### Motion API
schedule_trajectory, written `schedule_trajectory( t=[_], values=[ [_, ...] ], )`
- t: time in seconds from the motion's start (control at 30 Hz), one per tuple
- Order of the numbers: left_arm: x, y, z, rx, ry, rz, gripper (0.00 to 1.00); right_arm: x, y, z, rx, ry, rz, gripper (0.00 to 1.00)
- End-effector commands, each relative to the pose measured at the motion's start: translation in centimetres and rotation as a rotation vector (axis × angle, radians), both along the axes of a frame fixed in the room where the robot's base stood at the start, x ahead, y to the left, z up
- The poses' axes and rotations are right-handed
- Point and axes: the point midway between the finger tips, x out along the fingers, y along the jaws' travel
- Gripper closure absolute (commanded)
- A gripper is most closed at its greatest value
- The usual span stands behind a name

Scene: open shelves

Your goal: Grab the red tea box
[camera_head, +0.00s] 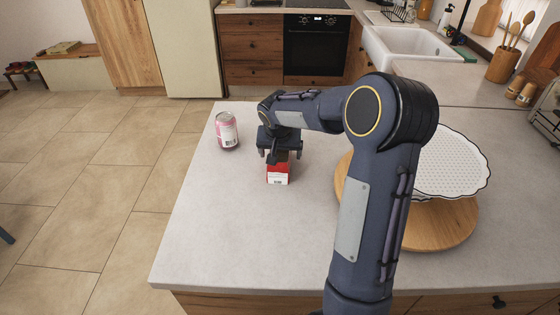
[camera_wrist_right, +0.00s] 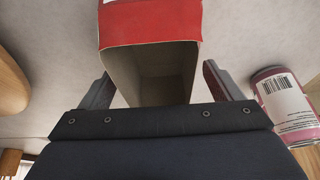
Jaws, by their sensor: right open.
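The red tea box (camera_head: 278,174) stands on the grey countertop, red with a white lower part on the side facing me. My right gripper (camera_head: 279,154) is over its top, and the gripper hides the upper part of the box. In the right wrist view the box (camera_wrist_right: 150,32) looks open at one end, with a bare inside. My right gripper (camera_wrist_right: 155,90) is open there, with one finger on each side of the box. I cannot tell whether the fingers touch it. My left gripper is not in view.
A pink can (camera_head: 227,131) stands left of the box; it also shows in the right wrist view (camera_wrist_right: 287,100). A round wooden board (camera_head: 440,228) with a white scalloped plate (camera_head: 452,165) is at the right. The countertop (camera_head: 235,235) in front of the box is clear.

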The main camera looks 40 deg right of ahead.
Motion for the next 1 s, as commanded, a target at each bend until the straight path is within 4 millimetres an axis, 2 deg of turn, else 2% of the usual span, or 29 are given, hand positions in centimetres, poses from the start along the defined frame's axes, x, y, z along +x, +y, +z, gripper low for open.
schedule_trajectory(
  t=[0.77,1.0],
  values=[
    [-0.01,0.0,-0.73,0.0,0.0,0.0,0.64,0.0,0.0,-0.43,0.0,0.0,0.0,0.15],
    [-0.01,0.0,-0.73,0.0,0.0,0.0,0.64,0.0,0.0,-0.44,0.0,0.0,0.0,0.45]
  ],
)
